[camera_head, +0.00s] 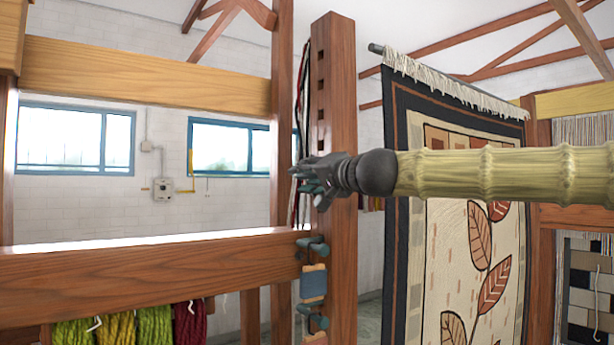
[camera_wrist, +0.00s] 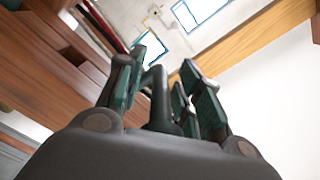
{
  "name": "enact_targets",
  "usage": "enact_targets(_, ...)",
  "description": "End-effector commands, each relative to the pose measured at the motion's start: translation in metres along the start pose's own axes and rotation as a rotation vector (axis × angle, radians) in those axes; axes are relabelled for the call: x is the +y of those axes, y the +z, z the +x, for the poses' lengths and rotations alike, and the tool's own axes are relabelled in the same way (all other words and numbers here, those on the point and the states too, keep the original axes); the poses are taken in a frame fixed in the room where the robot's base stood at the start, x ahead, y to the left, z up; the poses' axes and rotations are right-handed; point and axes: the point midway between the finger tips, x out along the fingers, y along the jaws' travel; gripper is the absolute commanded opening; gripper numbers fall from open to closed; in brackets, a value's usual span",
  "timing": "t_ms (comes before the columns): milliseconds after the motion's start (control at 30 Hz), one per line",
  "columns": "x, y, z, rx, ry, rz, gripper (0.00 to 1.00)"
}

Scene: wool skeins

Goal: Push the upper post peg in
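The wooden post (camera_head: 342,90) stands upright in the middle of the head view, with a column of dark square holes in its upper part. A grey-green peg (camera_head: 312,243) shows on the post just below my gripper. A lower peg (camera_head: 318,321) shows beneath a blue spool (camera_head: 313,284). I cannot tell how far either peg sits in. My gripper (camera_head: 312,180) reaches in from the right, in front of the post and above the upper of these pegs.
A wooden crossbeam (camera_head: 150,275) meets the post from the left, with green, yellow and dark red skeins (camera_head: 115,328) hanging below. Dark and red strands (camera_head: 300,110) hang beside the post. A leaf-patterned rug (camera_head: 465,250) hangs at right, behind my arm.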

Motion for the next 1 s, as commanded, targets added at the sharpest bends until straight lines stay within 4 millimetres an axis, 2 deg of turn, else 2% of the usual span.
enact_targets(200, 0.0, 0.0, 0.0, 0.0, 0.0, 0.0, 0.35)
enact_targets(400, 0.0, 0.0, 0.0, 0.0, 0.0, 0.0, 0.0)
enact_targets(667, 0.001, -0.001, 0.0, 0.0, 0.0, 0.001, 0.0)
enact_targets(900, 0.015, -0.024, 0.0, 0.001, 0.002, 0.001, 0.0)
enact_targets(1000, 0.019, -0.027, 0.0, 0.0, 0.001, 0.001, 0.0)
